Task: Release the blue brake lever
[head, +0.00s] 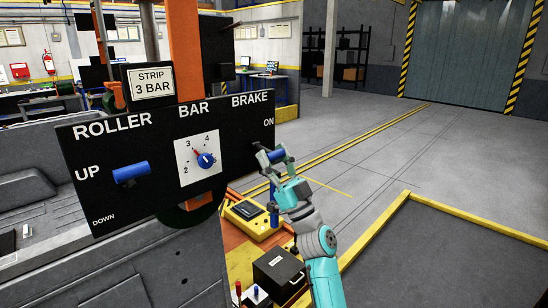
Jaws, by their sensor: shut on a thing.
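The black control panel (105,205) carries the labels ROLLER, BAR and BRAKE. The blue brake lever (276,155) is at the panel's right end, below the word ON. It sits a little below that word, partly hidden by my gripper's fingers. My gripper (270,158) is shut on the brake lever, reaching in from the lower right. The lower end of the brake's travel and any label there are hidden behind my gripper and arm.
A blue roller lever (131,172) is at the panel's left, between UP and DOWN. A pressure dial (205,160) is in the middle. A yellow device (250,219) and a black box (279,271) lie below the panel. Open floor (390,150) extends right.

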